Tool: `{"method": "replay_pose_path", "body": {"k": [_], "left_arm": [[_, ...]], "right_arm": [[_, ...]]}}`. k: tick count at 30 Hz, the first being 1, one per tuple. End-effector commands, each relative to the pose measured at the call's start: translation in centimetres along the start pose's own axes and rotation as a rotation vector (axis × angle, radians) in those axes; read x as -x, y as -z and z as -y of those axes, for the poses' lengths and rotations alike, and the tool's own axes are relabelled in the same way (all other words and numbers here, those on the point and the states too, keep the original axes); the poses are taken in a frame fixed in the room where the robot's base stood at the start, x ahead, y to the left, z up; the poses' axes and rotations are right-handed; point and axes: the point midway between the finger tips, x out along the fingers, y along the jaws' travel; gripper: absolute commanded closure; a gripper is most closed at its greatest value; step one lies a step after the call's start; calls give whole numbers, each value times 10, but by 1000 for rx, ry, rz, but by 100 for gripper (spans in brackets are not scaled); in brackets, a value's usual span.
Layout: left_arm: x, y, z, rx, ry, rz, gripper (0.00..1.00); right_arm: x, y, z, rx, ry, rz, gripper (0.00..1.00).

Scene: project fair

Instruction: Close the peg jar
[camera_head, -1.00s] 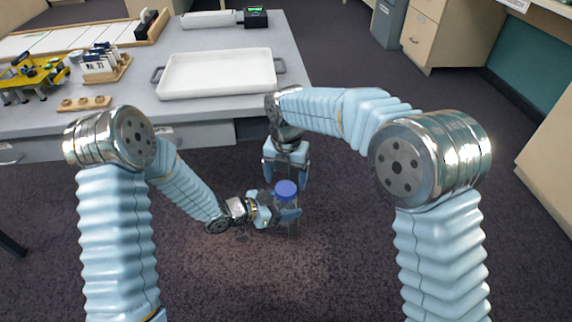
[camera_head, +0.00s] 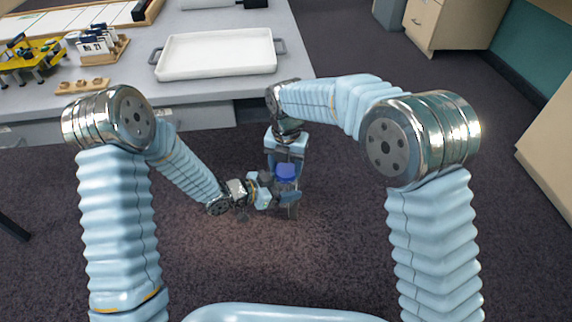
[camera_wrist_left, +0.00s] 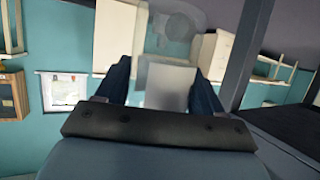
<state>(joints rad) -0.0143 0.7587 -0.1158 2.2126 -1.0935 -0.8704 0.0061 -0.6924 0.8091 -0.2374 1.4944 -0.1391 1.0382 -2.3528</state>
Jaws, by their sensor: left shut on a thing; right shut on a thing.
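The peg jar (camera_head: 292,211) is a small clear jar held out over the floor, in front of the table. My left gripper (camera_head: 279,197) is shut on its body from the left. In the left wrist view the see-through jar (camera_wrist_left: 166,82) fills the gap between my left gripper's dark fingers (camera_wrist_left: 162,90). A blue lid (camera_head: 286,171) is at the jar's top. My right gripper (camera_head: 286,174) points down from above and is shut on the lid. Whether the lid is seated on the rim or just above it I cannot tell. Pegs inside are not discernible.
The grey table (camera_head: 215,113) is beyond my arms. On it are a white tray (camera_head: 217,72) with handles, a yellow model (camera_head: 30,58), a wooden card holder (camera_head: 100,52) and a wooden strip (camera_head: 82,86). Open carpet surrounds the jar. Cabinets (camera_head: 450,35) stand at the right.

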Motion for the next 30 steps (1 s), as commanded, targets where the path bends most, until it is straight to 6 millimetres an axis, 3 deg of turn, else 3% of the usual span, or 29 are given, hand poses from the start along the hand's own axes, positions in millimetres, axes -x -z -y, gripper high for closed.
{"method": "replay_pose_path", "body": {"k": [5,15,21,24,30], "left_arm": [[0,0,0,-1,-1,-1,100],[0,0,0,-1,-1,0,100],[0,0,0,-1,-1,0,100],[0,0,-1,-1,-2,0,100],[0,0,-1,-1,-2,0,100]], "right_arm": [[0,0,0,-150,-1,0,79],[0,0,0,-1135,-4,0,79],[-1,0,0,-1581,-5,-1,79],[-1,0,0,-1676,-5,-2,79],[-1,0,0,-1701,-6,-2,79]]}}
